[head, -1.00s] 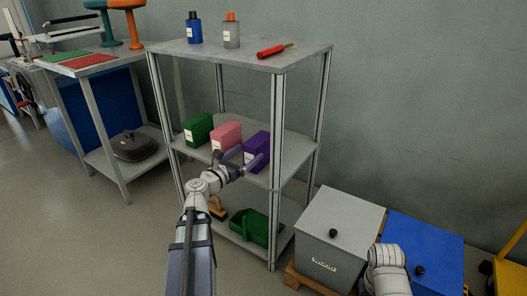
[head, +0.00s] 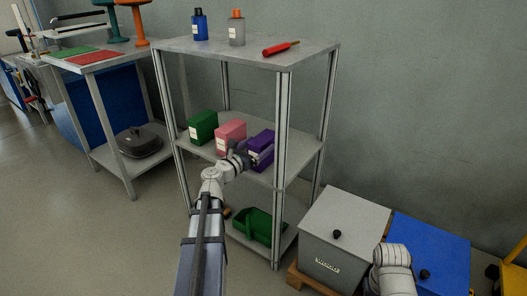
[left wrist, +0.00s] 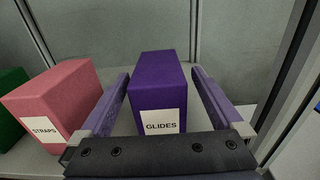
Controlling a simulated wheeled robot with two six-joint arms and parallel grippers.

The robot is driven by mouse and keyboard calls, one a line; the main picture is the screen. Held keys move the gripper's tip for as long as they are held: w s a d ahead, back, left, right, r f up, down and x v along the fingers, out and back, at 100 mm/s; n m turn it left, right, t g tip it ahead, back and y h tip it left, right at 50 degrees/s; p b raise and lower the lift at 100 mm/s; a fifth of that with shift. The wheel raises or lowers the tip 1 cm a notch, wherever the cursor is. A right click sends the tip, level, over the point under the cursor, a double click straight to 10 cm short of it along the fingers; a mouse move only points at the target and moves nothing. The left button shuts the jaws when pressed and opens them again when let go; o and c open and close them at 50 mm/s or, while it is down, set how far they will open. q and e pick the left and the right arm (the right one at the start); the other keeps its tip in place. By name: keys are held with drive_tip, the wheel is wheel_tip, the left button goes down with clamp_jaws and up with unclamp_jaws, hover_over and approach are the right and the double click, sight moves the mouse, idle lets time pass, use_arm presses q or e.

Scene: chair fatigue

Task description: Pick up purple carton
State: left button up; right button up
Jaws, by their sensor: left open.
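The purple carton (head: 264,142) stands upright on the middle shelf of the metal rack, at the right of a row of cartons. Its white label reads GLIDES in the left wrist view (left wrist: 158,85). My left gripper (head: 253,154) is open at the front of this carton. In the left wrist view the two fingers of the left gripper (left wrist: 160,76) lie on either side of the carton, with small gaps showing. My right gripper is not in view; only part of my right arm shows.
A pink carton (left wrist: 55,100) labelled STRAPS stands just left of my left finger, with a green carton (head: 203,126) beyond it. A rack post (head: 281,130) rises close on the right. A green bin (head: 258,226) sits on the bottom shelf.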

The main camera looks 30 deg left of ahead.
use_arm(q)
drive_tip(key=w, duration=0.3)
drive_tip(key=shift+w, duration=0.4)
drive_tip(key=shift+c, duration=0.4)
clamp_jaws()
